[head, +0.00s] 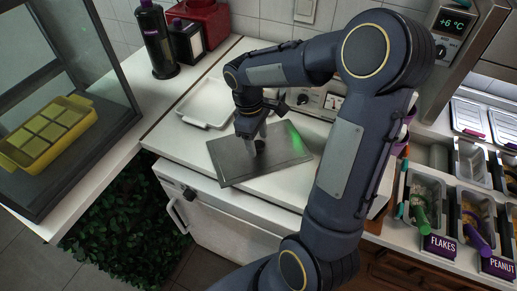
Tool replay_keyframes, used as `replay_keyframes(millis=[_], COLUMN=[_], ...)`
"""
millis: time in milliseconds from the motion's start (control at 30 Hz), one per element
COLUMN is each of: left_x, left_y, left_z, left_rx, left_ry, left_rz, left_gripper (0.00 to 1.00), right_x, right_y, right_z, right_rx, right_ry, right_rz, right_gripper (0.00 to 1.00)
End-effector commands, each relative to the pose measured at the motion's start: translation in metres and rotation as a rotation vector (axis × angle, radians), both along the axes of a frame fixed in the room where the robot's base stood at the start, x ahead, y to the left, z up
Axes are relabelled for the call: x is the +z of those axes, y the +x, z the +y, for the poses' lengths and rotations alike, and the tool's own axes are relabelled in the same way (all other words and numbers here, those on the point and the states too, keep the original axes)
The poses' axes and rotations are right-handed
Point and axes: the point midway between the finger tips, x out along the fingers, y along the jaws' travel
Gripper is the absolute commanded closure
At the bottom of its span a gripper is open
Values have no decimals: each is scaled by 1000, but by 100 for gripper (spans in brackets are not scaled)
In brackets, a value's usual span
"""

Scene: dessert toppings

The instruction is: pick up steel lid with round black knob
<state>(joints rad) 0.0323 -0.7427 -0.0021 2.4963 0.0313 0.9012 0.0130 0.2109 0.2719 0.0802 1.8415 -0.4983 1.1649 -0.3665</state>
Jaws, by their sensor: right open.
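The steel lid (285,152) is a flat grey rectangular plate on the white counter, in the middle of the head view. Its round black knob (260,146) shows near the lid's centre. My right gripper (256,150) points down over the lid, with its open fingers right at the knob. I cannot tell whether the fingers touch the knob, which they partly hide. My left gripper is not in view.
A white tray (207,104) lies behind the lid. A dark bottle (157,42) stands at the back left. A yellow tray (25,153) sits in a glass case at left. Topping bins, including one labelled FLAKES (439,245), stand at right.

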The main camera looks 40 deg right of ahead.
Motion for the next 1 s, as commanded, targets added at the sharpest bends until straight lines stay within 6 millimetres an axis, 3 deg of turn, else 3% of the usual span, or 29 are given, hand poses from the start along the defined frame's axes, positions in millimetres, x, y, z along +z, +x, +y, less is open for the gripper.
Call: replay_keyframes(millis=[100, 333, 767, 1000], left_x=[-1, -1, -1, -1], left_y=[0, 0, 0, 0], left_z=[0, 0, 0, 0], left_rx=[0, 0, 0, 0], left_ry=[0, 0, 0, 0], left_rz=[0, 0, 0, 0], left_gripper=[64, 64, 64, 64], right_x=[-10, -11, -11, -10], right_y=[-2, -2, -2, -1], right_z=[-1, -1, -1, -1], right_rx=[0, -1, 0, 0], right_ry=[0, 0, 1, 1], right_rz=[1, -1, -2, -3], right_gripper=[43, 43, 98, 100])
